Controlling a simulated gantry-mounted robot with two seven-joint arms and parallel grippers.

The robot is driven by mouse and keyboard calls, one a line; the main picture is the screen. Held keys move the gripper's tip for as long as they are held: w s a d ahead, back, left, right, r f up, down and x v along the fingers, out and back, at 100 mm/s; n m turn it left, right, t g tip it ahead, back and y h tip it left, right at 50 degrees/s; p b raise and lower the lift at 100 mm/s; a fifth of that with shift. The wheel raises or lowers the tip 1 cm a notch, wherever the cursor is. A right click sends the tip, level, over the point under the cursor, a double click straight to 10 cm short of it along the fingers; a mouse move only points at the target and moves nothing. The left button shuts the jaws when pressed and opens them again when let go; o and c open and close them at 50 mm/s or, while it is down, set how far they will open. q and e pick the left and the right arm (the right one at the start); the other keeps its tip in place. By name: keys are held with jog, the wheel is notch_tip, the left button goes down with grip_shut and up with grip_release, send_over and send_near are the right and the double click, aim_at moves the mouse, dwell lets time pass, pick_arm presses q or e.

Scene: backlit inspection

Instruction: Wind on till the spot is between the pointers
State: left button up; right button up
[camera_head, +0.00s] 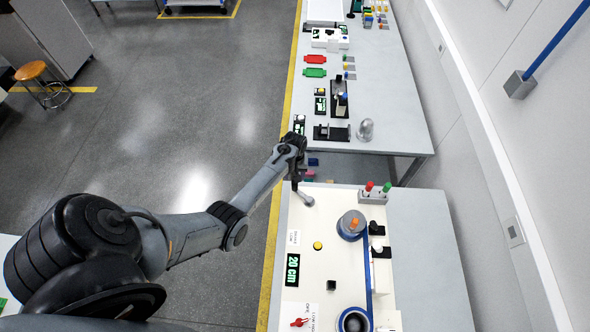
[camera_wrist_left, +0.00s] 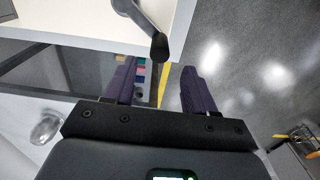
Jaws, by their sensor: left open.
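A white winding bench (camera_head: 330,215) has a blue tape (camera_head: 368,268) running between an upper reel with an orange knob (camera_head: 353,224) and a lower reel (camera_head: 355,321). A grey crank (camera_head: 306,199) sits at the bench's upper left corner. My left gripper (camera_head: 295,177) is over the crank's outer end and hides its handle in the head view. In the left wrist view, the black crank handle (camera_wrist_left: 160,46) lies just beyond and between the fingertips of the open left gripper (camera_wrist_left: 159,66), apart from both. No spot or pointers can be made out. My right gripper is out of view.
A green display (camera_head: 292,270) reads 20 cm. A yellow button (camera_head: 318,245), a black block (camera_head: 331,285) and a red switch (camera_head: 299,322) are on the panel. A holder with red and green tops (camera_head: 373,195) stands at the back. Another table (camera_head: 390,100) lies beyond a gap.

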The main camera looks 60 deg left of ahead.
aim_at(295, 186)
pick_arm(q)
jog(key=shift+f, duration=0.35)
notch_tip(295, 186, down, 2)
jog(key=shift+d+f+b, duration=0.1)
jog(key=shift+f+b, duration=0.15)
jog(key=shift+b, duration=0.05)
notch_tip(295, 186, down, 7)
jog(key=b, duration=0.7)
jog(key=shift+r, duration=0.2)
jog(key=shift+r+p, duration=0.7)
jog(key=shift+p, duration=0.05)
jog(key=shift+c, duration=1)
jog(key=c, duration=0.5)
jog(key=shift+c, duration=0.9)
